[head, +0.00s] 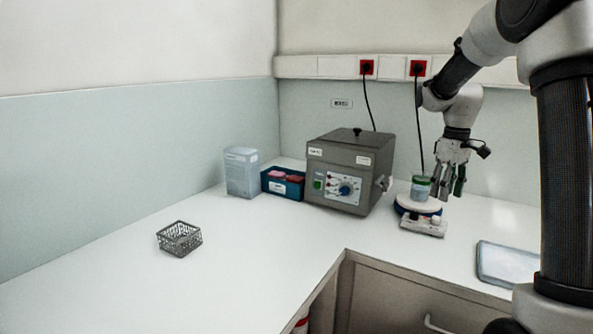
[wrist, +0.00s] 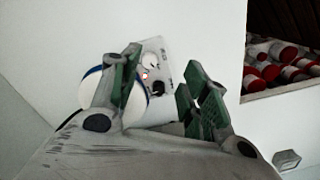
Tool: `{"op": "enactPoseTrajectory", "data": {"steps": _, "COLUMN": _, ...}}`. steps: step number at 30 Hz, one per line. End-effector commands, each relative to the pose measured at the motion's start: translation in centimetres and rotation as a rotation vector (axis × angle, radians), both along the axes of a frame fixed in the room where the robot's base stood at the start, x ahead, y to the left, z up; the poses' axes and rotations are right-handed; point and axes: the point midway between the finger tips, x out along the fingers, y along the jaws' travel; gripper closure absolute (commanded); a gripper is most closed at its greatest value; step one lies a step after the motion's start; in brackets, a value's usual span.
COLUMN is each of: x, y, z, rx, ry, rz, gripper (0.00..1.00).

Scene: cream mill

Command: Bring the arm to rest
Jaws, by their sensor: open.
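My gripper (head: 449,188) hangs fingers down at the right of the head view, just right of a small jar with a green lid (head: 421,188). The jar stands on the round white plate of a small bench device (head: 424,226). In the wrist view my gripper (wrist: 165,68) has its green-padded fingers spread, with nothing seen between them. The device (wrist: 152,62) shows behind the left finger, its plate partly hidden. I cannot make out the jar there. In the head view the fingers overlap the background beside the jar; contact is not clear.
A grey box-shaped machine (head: 343,172) stands left of the device. Beyond it are a blue tray (head: 283,184) and a pale container (head: 241,172). A wire basket (head: 179,239) sits on the open left counter. A flat tray (head: 507,263) lies front right. Red-topped items (wrist: 275,68) show below the counter edge.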

Motion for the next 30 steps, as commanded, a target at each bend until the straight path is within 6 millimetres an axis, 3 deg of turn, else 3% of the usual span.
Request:
{"op": "enactPoseTrajectory", "data": {"steps": 1, "x": -2.3, "y": 0.4, "z": 0.0, "rx": -0.002, "ry": 0.008, "rz": -0.080, "gripper": 0.54}}
{"op": "enactPoseTrajectory", "data": {"steps": 9, "x": -12.3, "y": 3.0, "z": 2.5, "rx": -0.010, "ry": -0.051, "rz": -0.351, "gripper": 0.54}}
{"op": "enactPoseTrajectory", "data": {"steps": 18, "x": -24.7, "y": 5.9, "z": 4.2, "rx": 0.022, "ry": -0.215, "rz": -0.484, "gripper": 0.54}}
{"op": "enactPoseTrajectory", "data": {"steps": 23, "x": -28.1, "y": 6.6, "z": 4.7, "rx": 0.045, "ry": -0.313, "rz": -0.454, "gripper": 0.54}}
{"op": "enactPoseTrajectory", "data": {"steps": 30, "x": -28.8, "y": 7.1, "z": 6.5, "rx": 0.069, "ry": -0.404, "rz": -0.430, "gripper": 0.54}}
